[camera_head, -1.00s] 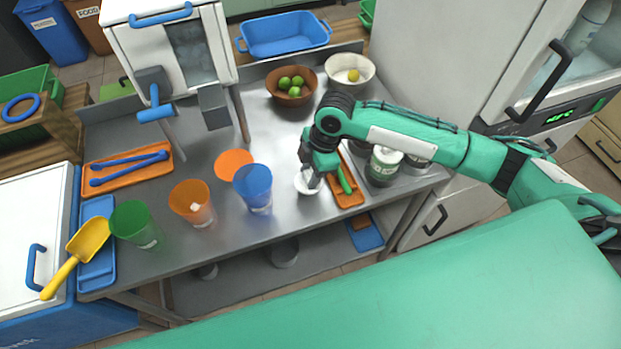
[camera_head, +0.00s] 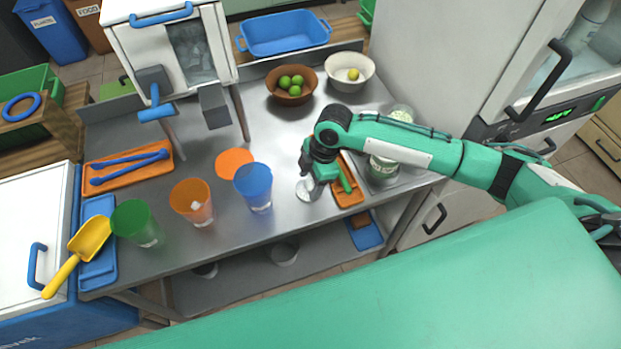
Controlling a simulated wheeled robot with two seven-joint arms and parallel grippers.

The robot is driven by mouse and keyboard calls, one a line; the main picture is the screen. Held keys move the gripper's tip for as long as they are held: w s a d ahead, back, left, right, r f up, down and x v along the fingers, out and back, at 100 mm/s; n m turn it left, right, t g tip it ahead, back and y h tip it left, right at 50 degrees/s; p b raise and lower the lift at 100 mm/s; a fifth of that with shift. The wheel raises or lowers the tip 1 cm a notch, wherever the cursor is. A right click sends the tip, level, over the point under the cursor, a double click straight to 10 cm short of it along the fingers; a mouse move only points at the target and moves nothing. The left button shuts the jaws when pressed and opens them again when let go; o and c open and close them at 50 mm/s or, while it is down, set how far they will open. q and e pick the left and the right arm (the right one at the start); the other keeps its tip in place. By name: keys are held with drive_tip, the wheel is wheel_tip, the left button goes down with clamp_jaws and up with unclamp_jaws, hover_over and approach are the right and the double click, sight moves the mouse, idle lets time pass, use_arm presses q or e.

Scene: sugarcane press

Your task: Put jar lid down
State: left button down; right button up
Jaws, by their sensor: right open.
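The jar lid (camera_head: 307,191), a small pale grey-white disc, lies on the steel table between the blue cup and a small orange tray. My right gripper (camera_head: 315,188) points down right at the lid, and its jaws are open. The gripper hides part of the lid's upper edge. My left gripper is not in view.
A blue cup (camera_head: 254,187), an orange cup (camera_head: 192,202) and a green cup (camera_head: 135,224) stand to the left. The orange tray (camera_head: 349,195) with a green-handled tool is close on the right. Bowls of limes (camera_head: 291,84) and a lemon (camera_head: 350,72) stand behind.

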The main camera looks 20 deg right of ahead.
drive_tip(key=b+v, duration=0.1)
drive_tip(key=v, duration=1.1)
drive_tip(key=shift+r, duration=0.2)
drive_tip(key=shift+f, duration=0.1)
